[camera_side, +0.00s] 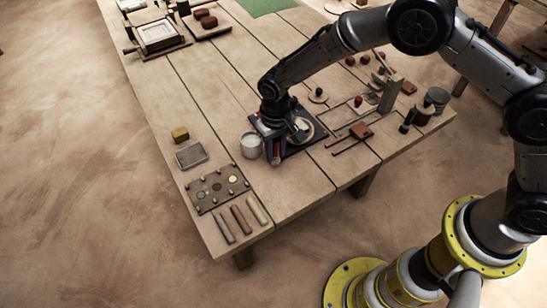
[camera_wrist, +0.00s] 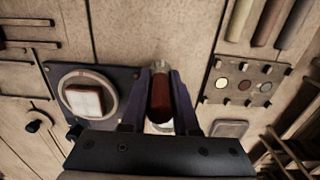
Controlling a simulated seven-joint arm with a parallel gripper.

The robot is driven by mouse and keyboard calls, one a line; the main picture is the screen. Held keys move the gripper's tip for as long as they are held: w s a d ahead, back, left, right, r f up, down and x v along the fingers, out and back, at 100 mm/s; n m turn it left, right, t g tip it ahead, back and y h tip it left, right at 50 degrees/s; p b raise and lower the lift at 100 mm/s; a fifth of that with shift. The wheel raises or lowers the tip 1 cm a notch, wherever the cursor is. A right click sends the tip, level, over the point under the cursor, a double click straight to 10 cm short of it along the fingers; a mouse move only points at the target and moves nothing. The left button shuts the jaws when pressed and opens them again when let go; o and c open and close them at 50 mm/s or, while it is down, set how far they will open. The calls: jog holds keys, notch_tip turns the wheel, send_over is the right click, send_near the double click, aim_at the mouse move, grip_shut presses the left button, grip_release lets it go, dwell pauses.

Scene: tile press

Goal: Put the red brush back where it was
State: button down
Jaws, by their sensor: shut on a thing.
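My gripper (camera_side: 276,150) is shut on the red brush (camera_wrist: 160,100), whose red-brown handle shows between the two fingers in the wrist view. In the side view my gripper is low over the left part of a dark board (camera_side: 295,149), just right of a white cup (camera_side: 251,147). Part of a white rim shows under the brush in the wrist view (camera_wrist: 160,127); most of it is hidden by the gripper. A round plate with a pale square tile (camera_wrist: 85,101) lies on the dark board. The brush's lower end is hidden.
A dark plate with round samples (camera_side: 217,189) and several coloured bars (camera_side: 240,218) lie at the near left. A yellow block (camera_side: 180,134) and a grey slab (camera_side: 191,156) lie left of the cup. Rails with a red block (camera_side: 361,131) stand at right.

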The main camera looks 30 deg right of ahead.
jog(key=shift+w+f, duration=0.15)
jog(key=shift+f, duration=0.05)
jog(key=shift+w+a+f, duration=0.1)
jog(key=shift+f, duration=1.55)
jog(key=c, duration=0.7)
grip_release()
jog(key=shift+f, duration=0.15)
jog(key=shift+o, duration=0.2)
notch_tip(320, 180, up, 12)
jog(key=shift+r, duration=0.2)
